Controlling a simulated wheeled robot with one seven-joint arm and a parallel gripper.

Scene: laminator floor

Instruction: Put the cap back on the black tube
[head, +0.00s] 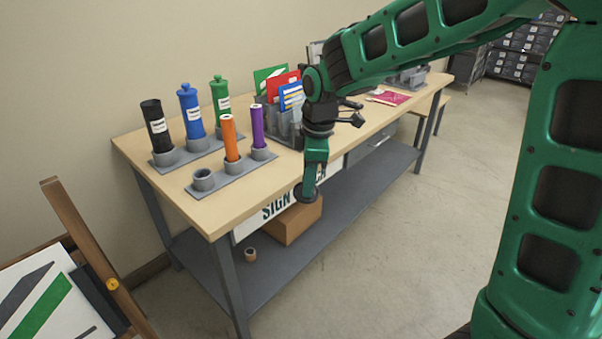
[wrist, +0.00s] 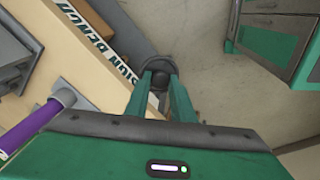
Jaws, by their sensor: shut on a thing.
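The black tube (head: 155,125) stands upright in a grey holder at the left of the bench. Its top has no knob, unlike the blue and green tubes beside it. My gripper (head: 309,183) points down past the front edge of the bench, well to the right of the black tube. It is shut on a dark round cap (head: 306,195). In the wrist view the cap (wrist: 157,64) shows between the fingertips of my gripper (wrist: 162,80), above the floor. The black tube is not seen in the wrist view.
The blue tube (head: 191,112) and green tube (head: 220,100) share the back holder. Orange (head: 230,138) and purple (head: 257,126) tubes stand in the front holder, beside an empty socket (head: 203,180). A card rack (head: 285,125) stands behind. A cardboard box (head: 294,222) sits on the lower shelf.

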